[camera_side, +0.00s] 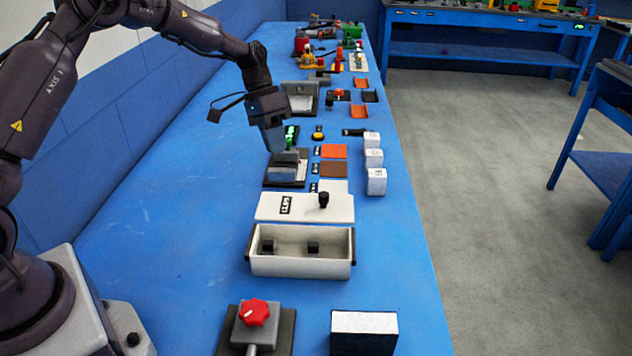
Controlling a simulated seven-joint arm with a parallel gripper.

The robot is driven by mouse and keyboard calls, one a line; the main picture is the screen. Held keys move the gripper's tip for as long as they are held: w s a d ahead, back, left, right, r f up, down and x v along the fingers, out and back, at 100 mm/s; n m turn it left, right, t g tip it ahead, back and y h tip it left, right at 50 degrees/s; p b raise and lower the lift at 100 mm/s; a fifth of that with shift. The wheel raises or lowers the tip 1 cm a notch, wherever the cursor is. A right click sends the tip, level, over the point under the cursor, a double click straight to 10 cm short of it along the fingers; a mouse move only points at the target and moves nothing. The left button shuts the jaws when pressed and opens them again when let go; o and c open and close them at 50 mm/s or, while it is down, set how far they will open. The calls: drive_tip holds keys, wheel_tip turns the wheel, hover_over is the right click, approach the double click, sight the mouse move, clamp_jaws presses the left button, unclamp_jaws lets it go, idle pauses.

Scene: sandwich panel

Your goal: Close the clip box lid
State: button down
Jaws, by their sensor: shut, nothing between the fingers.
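The clip box (300,264) is an open cream tray near the middle of the blue table, with small dark clips (313,247) inside. Its flat cream lid (300,208), with a "CLIPS" label and a black knob (323,199), is off the box opening, directly behind the box. My gripper (276,150) is shut and empty, pointing down behind the lid. It is over or close to a small dark fixture (287,170); I cannot tell whether it touches it.
Orange and brown squares (334,152) and several white blocks (376,182) stand right of my gripper. A red-knob fixture (253,312) and a white-topped black block (364,332) are in front of the box. The table (190,215) is clear to the left.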

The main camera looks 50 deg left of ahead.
drive_tip(key=w+a+f+m+h, duration=0.2)
drive_tip(key=w+f, duration=0.2)
drive_tip(key=m+t, duration=0.2)
drive_tip(key=m, duration=0.2)
approach(316, 198)
drive_tip(key=w+d+f, duration=0.3)
drive_tip(key=d+f, duration=0.1)
drive_tip(key=shift+s+d+h, duration=0.3)
drive_tip(key=shift+s+d, duration=0.4)
drive_tip(key=shift+s, duration=0.05)
drive_tip(key=shift+s+d, duration=0.15)
drive_tip(key=shift+g, duration=0.3)
drive_tip(key=s+d, duration=0.7)
drive_tip(key=shift+f, duration=0.1)
drive_tip(key=shift+s+d, duration=0.1)
